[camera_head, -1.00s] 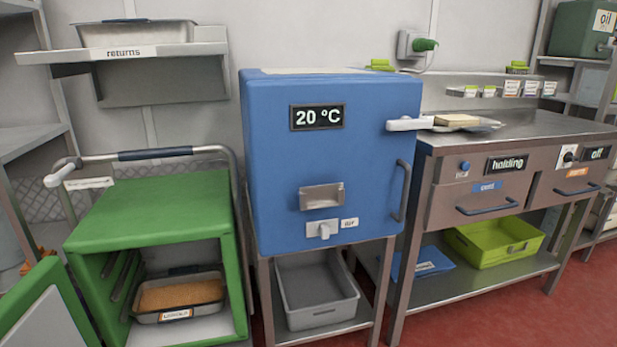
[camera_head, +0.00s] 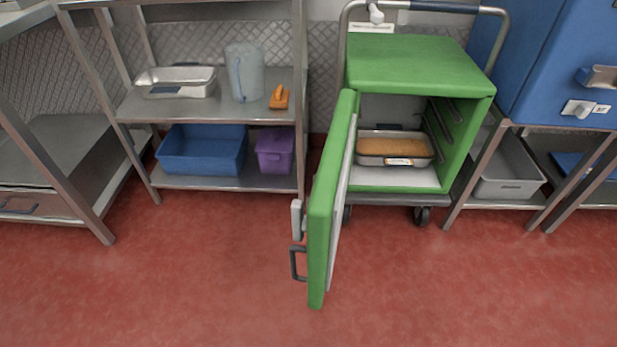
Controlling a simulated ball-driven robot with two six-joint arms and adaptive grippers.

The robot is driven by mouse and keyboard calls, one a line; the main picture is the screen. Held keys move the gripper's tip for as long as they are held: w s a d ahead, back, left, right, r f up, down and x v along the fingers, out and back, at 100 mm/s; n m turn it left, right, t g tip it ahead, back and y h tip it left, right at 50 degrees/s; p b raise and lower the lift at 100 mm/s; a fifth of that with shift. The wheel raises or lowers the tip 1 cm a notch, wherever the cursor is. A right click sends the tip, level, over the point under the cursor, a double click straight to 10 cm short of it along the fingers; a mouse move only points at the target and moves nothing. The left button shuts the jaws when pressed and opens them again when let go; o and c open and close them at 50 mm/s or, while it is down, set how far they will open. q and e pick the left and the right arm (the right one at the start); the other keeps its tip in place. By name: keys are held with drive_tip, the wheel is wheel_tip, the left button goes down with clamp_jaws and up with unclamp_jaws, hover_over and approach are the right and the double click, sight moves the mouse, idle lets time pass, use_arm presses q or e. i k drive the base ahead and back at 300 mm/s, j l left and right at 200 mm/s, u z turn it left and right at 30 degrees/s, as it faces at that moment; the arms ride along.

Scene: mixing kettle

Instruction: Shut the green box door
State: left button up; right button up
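The green box (camera_head: 415,62) stands on a wheeled cart in the upper middle right. Its green door (camera_head: 322,210) hangs wide open on the box's left side, swung out toward me. A dark handle (camera_head: 298,263) and a light latch piece (camera_head: 297,218) are on the door's outer face. Inside the box, a metal pan (camera_head: 396,150) with brown contents sits on the floor of the compartment. Neither of my grippers is in view.
A metal shelf (camera_head: 205,103) at the left holds a steel pan, a clear jug, an orange item, a blue bin (camera_head: 203,149) and a purple bin. A blue cabinet (camera_head: 560,60) stands at the right with a grey bin (camera_head: 507,172) below. The red floor (camera_head: 200,270) in front is clear.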

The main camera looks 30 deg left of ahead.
sight(325, 206)
drive_tip(key=i+j, duration=0.1)
drive_tip(key=j, duration=0.35)
drive_tip(key=i+j, duration=0.1)
drive_tip(key=j, duration=0.4)
drive_tip(key=i+j, duration=0.1)
drive_tip(key=j, duration=0.35)
